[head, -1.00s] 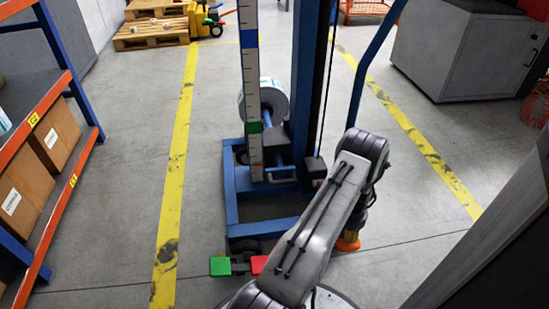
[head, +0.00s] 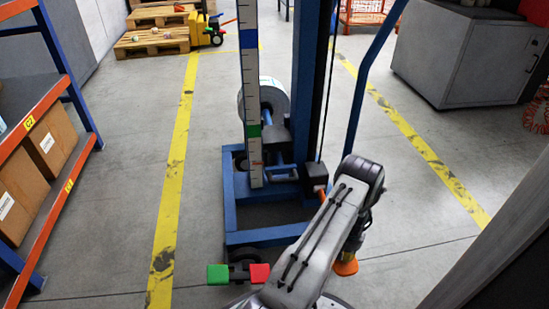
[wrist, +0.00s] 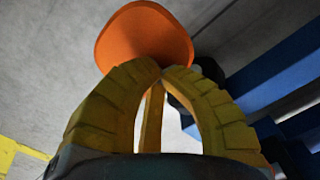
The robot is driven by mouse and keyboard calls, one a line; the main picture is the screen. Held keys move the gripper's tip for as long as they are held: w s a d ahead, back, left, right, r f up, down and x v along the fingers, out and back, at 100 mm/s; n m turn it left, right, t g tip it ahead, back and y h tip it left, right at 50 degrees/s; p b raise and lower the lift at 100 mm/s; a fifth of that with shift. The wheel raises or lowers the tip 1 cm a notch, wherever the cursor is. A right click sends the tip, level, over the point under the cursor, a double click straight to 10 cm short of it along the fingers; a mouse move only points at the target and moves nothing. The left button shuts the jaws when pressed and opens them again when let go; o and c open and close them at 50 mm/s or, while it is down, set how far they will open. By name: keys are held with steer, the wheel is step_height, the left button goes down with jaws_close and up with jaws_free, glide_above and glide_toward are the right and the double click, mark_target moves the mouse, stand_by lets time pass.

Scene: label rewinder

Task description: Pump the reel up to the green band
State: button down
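The white reel (head: 271,98) sits low on the blue stacker's mast (head: 304,90), partly behind the upright scale (head: 250,95). The green band (head: 253,131) is near the scale's lower end; the reel shows beside and just above it, and I cannot make out a pointer. An orange pump lever (head: 321,190) leaves the dark pump box (head: 315,174) and passes behind my arm. An orange pad (head: 345,268) shows below my gripper. In the wrist view, my gripper (wrist: 163,71) has its yellow fingertips together against or very near the orange pad (wrist: 143,35), with nothing between them.
A green pedal (head: 218,274) and a red pedal (head: 260,273) sit at the stacker's near end. An orange rack with boxes (head: 50,140) stands left, a grey cabinet (head: 460,60) at back right. Floor between the yellow lines is mostly clear.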

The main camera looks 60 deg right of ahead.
step_height(320, 180, up, 15)
steer(key=p, duration=0.8)
steer(key=shift+p, duration=0.4)
step_height(320, 180, down, 14)
steer(key=b, duration=1.1)
steer(key=shift+a+f, duration=0.1)
steer(key=shift+f, duration=0.1)
steer(key=shift+f+p, duration=0.3)
steer(key=shift+f, duration=0.65)
step_height(320, 180, up, 16)
steer(key=p, duration=1)
steer(key=shift+r, duration=0.25)
